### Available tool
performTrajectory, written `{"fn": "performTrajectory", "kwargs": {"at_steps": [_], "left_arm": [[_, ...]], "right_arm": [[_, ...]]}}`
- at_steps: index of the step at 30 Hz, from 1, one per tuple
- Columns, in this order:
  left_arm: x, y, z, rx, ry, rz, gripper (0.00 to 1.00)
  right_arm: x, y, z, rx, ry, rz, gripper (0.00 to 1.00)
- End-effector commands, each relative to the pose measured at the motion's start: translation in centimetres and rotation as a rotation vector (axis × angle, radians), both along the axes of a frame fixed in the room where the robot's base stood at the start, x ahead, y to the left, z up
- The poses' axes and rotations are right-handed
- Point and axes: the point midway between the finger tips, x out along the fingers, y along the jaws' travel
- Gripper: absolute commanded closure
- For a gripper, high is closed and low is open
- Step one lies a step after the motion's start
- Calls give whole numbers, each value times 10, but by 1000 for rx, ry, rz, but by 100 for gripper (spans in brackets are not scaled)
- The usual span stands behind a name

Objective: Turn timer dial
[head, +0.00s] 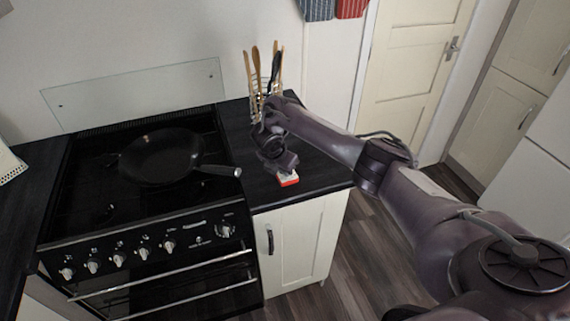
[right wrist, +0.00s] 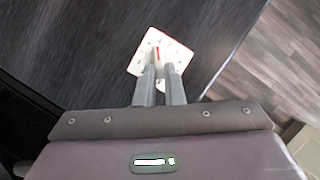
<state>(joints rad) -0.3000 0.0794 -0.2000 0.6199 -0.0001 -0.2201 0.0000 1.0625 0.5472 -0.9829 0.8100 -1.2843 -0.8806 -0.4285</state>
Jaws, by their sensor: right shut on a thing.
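The timer (head: 288,179) is a small white and red block on the black worktop, right of the stove. In the right wrist view the timer (right wrist: 176,50) shows a white face with marks around it and a red line at its middle. My right gripper (head: 283,170) reaches down onto the timer from above. In the right wrist view its two fingers (right wrist: 159,72) are close together over the middle of the face, shut on the timer dial, which they mostly hide. My left gripper is in neither view.
A black pan (head: 161,157) sits on the stove (head: 85,195), its handle pointing toward the worktop (head: 322,178). A rack of wooden utensils (head: 256,75) stands behind my right gripper. The worktop's right edge is close to the timer, with wood floor beyond.

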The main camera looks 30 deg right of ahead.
Motion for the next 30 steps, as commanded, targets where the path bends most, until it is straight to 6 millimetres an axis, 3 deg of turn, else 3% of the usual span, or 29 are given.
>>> {"fn": "performTrajectory", "kwargs": {"at_steps": [5,15,30], "left_arm": [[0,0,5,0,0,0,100],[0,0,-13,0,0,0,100],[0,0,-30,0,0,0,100]], "right_arm": [[1,3,-3,3,9,-168,100],[6,4,-7,5,7,-437,100],[8,2,-5,3,9,-607,100]]}}
